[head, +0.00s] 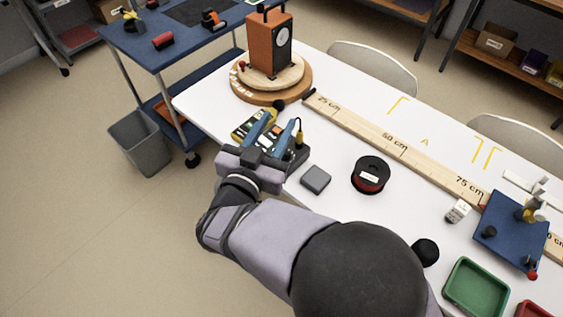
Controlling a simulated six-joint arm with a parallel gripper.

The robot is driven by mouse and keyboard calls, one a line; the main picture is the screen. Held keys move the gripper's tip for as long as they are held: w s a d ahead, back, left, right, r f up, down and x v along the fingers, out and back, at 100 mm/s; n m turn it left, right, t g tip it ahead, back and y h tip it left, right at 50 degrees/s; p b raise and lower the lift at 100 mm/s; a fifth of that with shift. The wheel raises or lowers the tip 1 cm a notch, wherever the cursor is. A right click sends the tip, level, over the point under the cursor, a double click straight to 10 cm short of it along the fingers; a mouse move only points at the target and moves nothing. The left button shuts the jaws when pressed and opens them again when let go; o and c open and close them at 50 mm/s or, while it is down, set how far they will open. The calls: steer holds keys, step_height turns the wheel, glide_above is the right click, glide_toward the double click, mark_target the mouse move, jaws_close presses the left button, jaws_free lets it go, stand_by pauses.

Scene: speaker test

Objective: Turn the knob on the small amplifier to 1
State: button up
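A small dark box (298,154) with a cable and yellow plug at its right end appears to be the amplifier. It sits on the white table near the left front edge, partly hidden behind my gripper. My gripper (278,124) is over it, its two blue fingers apart with a gap between them. Pale markings on dark surface show in the gap. I cannot make out the knob or its setting, nor whether a finger touches the box.
A yellow meter-like device (242,130) lies just left of the fingers. An orange speaker (268,45) stands on a round wooden turntable (243,92) behind. A grey block (315,179), a wire spool (370,174) and a long wooden ruler (405,143) lie to the right.

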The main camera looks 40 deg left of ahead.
steer(key=s+f, duration=0.3)
steer(key=f, duration=1.5)
steer(key=shift+t, duration=0.4)
steer(key=shift+d+p+x, duration=0.15)
steer(key=shift+p+x, duration=0.2)
steer(key=shift+x, duration=1.45)
steer(key=shift+d+p+x, duration=0.2)
steer(key=shift+p+x, duration=0.1)
steer(key=shift+x, duration=1.5)
steer(key=shift+w+r, duration=0.1)
steer(key=shift+r, duration=0.05)
steer(key=shift+c, duration=0.4)
jaws_close()
